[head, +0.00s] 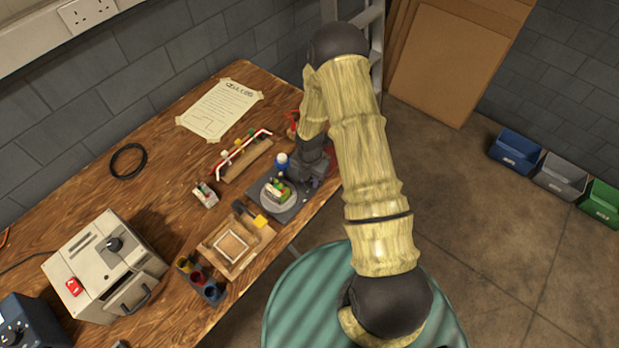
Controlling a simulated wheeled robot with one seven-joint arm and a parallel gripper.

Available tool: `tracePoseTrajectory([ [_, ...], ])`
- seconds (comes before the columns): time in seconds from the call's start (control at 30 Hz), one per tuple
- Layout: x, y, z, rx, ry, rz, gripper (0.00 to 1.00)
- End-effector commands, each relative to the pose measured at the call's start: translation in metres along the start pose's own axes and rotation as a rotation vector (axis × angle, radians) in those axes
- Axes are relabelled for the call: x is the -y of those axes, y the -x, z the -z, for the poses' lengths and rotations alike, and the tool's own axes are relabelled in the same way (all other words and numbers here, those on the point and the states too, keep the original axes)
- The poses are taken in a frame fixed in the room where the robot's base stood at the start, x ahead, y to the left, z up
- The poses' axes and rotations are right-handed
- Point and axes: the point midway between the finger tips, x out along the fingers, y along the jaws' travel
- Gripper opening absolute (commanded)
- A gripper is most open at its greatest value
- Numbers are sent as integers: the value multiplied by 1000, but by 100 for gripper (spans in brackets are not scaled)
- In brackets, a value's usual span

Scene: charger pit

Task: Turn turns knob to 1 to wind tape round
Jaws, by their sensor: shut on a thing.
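My gripper (308,178) is low at the bench's right edge, at the right side of a dark grey base plate (293,213). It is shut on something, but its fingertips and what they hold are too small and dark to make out. A round light grey disc (267,198) on the plate carries a small block with green, red and yellow parts (278,190). A white cylinder with a blue top (281,163) stands just left of my gripper. I cannot pick out the turns knob or its number; it may be hidden by my gripper.
The wooden bench (165,165) also holds a rack with red-and-white rods (243,160), a wooden fixture (232,246), coloured cups (207,287) and a beige machine with a black knob (105,266). A paper sheet (220,108) and black ring (128,161) lie behind. Bins (558,178) stand right.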

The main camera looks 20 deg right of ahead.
Motion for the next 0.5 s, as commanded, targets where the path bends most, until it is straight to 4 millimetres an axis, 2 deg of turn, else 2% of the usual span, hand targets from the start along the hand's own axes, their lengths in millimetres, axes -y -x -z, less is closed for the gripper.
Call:
tracePoseTrajectory([
  [0.27, 0, 0, 0, 0, -65, 0, 8],
  [0.5, 0, -1, 0, 0, -208, 0, 8],
])
